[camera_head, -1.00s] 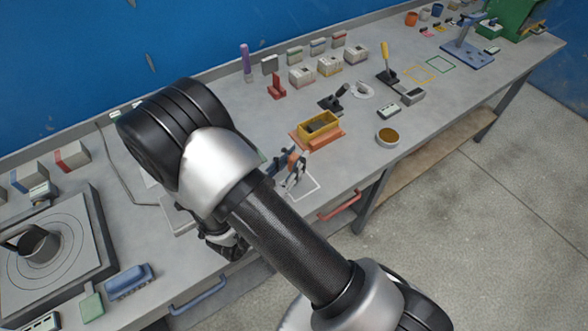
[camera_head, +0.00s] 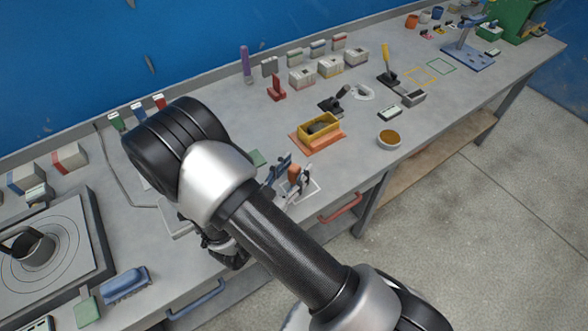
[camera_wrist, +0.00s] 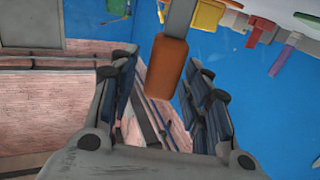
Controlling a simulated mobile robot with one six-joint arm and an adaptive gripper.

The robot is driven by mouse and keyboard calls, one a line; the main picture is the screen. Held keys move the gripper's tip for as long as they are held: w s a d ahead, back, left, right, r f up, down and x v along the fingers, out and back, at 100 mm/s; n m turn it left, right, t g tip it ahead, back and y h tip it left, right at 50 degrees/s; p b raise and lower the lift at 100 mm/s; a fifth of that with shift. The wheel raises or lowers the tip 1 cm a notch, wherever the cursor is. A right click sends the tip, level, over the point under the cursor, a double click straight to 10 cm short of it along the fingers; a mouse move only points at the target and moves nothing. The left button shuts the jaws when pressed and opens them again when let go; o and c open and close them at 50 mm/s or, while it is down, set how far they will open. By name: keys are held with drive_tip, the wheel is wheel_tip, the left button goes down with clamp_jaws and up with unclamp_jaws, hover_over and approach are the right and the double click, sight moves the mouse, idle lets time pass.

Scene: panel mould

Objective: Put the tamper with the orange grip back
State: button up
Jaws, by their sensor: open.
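The tamper's orange grip (camera_head: 293,173) shows between the fingers of my gripper (camera_head: 292,176) in the head view, close to the front edge of the bench. A white outlined rectangle (camera_head: 316,187) lies on the bench top there. In the wrist view the orange grip (camera_wrist: 165,68) is between my gripper's two dark blue-padded fingers (camera_wrist: 160,90), with gaps visible on both sides. A grey shaft (camera_wrist: 181,16) runs from the grip out of the top of the picture. My gripper is open. The tamper's foot is hidden, so I cannot tell how it rests.
A yellow box (camera_head: 304,124) on an orange tray (camera_head: 331,141) stands just behind the outline. A round tin (camera_head: 389,143) is to the right. A red drawer handle (camera_head: 341,208) juts from the bench front.

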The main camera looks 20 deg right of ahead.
drive_tip(key=shift+r, duration=0.1)
drive_tip(key=shift+r, duration=0.15)
drive_tip(key=p+v, duration=0.2)
drive_tip(key=v, duration=1)
drive_tip(key=w+a+r+g+y, duration=0.1)
drive_tip(key=w+a+r+y, duration=0.15)
drive_tip(key=w+y, duration=0.2)
drive_tip(key=w+a+r+y, duration=0.1)
drive_tip(key=w+a+y, duration=0.25)
drive_tip(key=w, duration=0.25)
wheel_tip(320, 180, up, 13)
drive_tip(key=a+n+g+y, duration=0.15)
drive_tip(key=n+y, duration=0.25)
drive_tip(key=y, duration=0.4)
drive_tip(key=s+d+r+n+g+h, duration=0.1)
drive_tip(key=s+d+r+n+g, duration=0.1)
drive_tip(key=s+d, duration=0.6)
drive_tip(key=s+d+r+n+g+h, duration=0.1)
drive_tip(key=s+d+r+n, duration=0.3)
drive_tip(key=s+d, duration=0.5)
drive_tip(key=s+g, duration=0.1)
drive_tip(key=s, duration=0.6)
